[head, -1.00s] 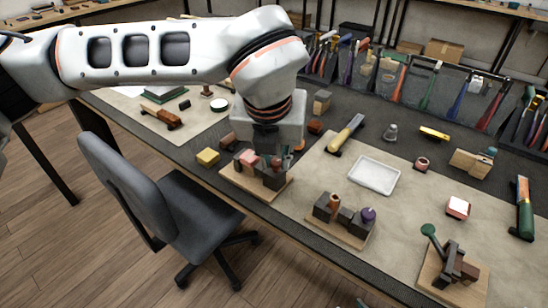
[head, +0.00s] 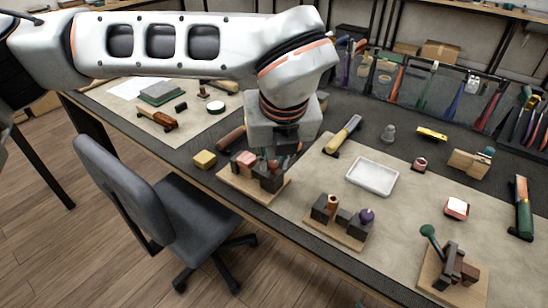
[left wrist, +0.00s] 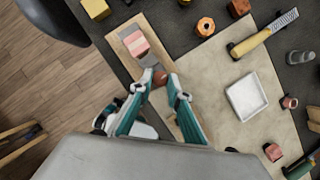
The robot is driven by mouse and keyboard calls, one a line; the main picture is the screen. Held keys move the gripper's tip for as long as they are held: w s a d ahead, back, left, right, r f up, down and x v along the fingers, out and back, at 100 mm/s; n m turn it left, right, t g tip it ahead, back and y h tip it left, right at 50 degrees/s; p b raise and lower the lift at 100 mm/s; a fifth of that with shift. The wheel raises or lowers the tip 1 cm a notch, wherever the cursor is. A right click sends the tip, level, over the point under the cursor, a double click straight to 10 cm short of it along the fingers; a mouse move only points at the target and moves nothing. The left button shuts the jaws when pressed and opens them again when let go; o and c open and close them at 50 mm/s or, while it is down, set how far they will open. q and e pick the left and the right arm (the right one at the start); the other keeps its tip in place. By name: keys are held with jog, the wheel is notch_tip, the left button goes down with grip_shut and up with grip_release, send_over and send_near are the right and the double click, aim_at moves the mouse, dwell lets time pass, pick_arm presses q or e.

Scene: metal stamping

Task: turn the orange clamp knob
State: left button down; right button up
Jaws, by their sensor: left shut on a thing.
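The clamp block sits on a wooden base (head: 231,184) near the front edge of the bench, with a pink block (head: 246,159) on it. The pink block also shows in the left wrist view (left wrist: 136,43). My left gripper (left wrist: 160,82) comes down over this clamp. Its teal fingers are shut on a small orange-brown knob (left wrist: 158,78), touching it from both sides. In the head view my gripper's body (head: 284,140) hides most of the knob. My right gripper is not seen.
A yellow block (head: 204,159) is left of the held clamp. A chair (head: 125,190) stands in front.

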pick_arm(q)
jog(key=c, duration=1.9)
grip_release()
jog(key=shift+r, duration=0.15)
jog(key=v, duration=1.1)
jog(key=shift+s+r, duration=0.2)
jog(key=shift+r, duration=0.1)
